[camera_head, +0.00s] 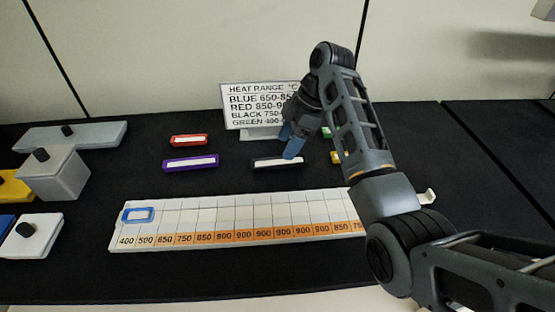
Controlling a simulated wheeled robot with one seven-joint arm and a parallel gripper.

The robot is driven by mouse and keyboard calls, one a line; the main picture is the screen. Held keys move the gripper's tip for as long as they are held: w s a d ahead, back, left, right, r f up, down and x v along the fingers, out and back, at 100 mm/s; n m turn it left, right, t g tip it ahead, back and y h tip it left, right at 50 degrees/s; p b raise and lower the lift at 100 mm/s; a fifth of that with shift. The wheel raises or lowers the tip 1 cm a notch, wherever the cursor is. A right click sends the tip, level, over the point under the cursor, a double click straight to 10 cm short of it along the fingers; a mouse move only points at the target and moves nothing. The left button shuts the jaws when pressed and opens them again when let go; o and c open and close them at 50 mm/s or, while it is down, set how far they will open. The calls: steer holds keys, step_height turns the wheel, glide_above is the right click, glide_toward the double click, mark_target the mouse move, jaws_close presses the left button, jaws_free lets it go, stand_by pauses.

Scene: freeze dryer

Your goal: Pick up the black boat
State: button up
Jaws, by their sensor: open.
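The black boat (264,163), a small dark tray with a white strip inside, lies on the black bench below the heat range sign. My gripper (289,140) has blue fingertips and points down at the right end of the boat. The fingers are open and overlap that end in the picture. I cannot tell whether they touch it. My gripper and arm hide part of the area behind the boat.
A red boat (188,141) and a purple boat (190,163) lie to the left. The sign (258,106) stands behind. A numbered temperature strip (180,237) with a blue boat (138,214) lies in front. Grey blocks (53,175) stand at left. Green and yellow pieces are partly hidden by my arm.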

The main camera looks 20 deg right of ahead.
mark_target(279, 163)
steer(key=shift+p+x, duration=0.6)
steer(key=shift+x, duration=2.1)
steer(key=shift+s+d, duration=0.15)
steer(key=shift+s, duration=0.05)
jaws_close()
